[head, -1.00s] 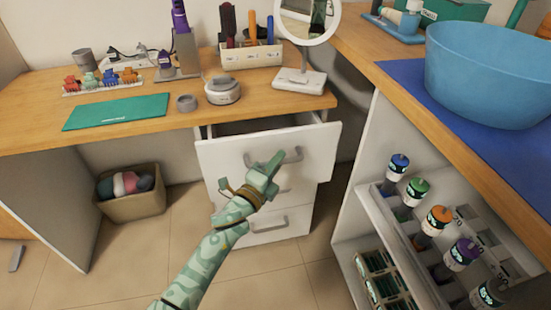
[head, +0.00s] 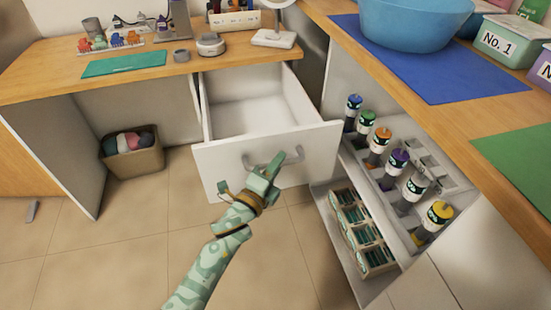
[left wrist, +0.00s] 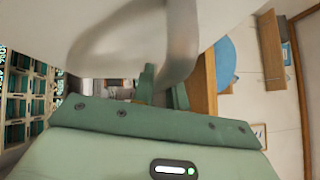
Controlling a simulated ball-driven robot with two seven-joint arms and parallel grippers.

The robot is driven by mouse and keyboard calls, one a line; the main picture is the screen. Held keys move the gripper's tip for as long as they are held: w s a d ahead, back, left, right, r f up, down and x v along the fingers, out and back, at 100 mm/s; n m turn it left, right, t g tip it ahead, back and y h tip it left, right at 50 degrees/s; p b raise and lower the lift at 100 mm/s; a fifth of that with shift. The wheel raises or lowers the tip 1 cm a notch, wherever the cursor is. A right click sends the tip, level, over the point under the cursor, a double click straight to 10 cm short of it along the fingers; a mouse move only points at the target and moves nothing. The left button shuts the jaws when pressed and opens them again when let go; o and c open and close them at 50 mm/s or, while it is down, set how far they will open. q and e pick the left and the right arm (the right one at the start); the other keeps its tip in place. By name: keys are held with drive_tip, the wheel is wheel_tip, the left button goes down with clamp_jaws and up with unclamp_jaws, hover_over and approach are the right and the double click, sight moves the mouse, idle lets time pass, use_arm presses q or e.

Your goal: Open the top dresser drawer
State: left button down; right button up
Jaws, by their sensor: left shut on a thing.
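The top dresser drawer (head: 225,158) is white and stands far out from under the wooden desk top, and its inside looks empty. Its front carries a curved grey handle (head: 293,156). My left gripper (head: 274,163) is shut on this handle, near the middle of the drawer front. In the left wrist view the handle (left wrist: 178,45) looms large and blurred at the fingers, against the pale drawer front. My right gripper is in neither view.
A basket (head: 135,152) stands under the desk.

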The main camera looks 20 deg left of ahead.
use_arm(q)
drive_tip(key=shift+s+d+f, duration=0.1)
drive_tip(key=shift+s+d, duration=0.15)
drive_tip(key=shift+s, duration=0.2)
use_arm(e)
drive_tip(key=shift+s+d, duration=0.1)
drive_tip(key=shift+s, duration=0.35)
use_arm(q)
drive_tip(key=c, duration=1.4)
unclamp_jaws()
